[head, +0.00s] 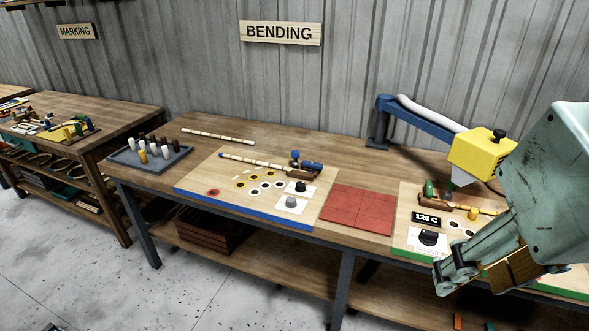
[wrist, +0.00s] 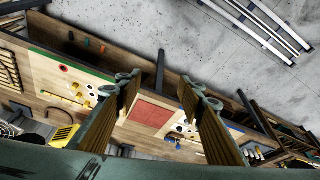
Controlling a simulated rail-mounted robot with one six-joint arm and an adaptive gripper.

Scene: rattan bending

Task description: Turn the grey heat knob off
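A grey knob (head: 291,201) sits on a white plate on the blue-edged board (head: 228,190), at its front right. A black knob (head: 300,187) sits on a plate just behind it. Another black knob (head: 428,238) is on the green-edged board, by a display reading 128 C (head: 426,218). My gripper (head: 462,278) is at the right of the head view, well to the right of the grey knob and clear of it. In the wrist view my gripper (wrist: 167,88) has its two fingers wide apart with nothing between them. The grey knob's setting is too small to read.
A red tiled pad (head: 358,210) lies between the two boards. A blue arm with a yellow head (head: 480,152) stands over the green-edged board (head: 405,213). A grey tray of pegs (head: 150,154) and a loose rattan stick (head: 218,136) are at the left.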

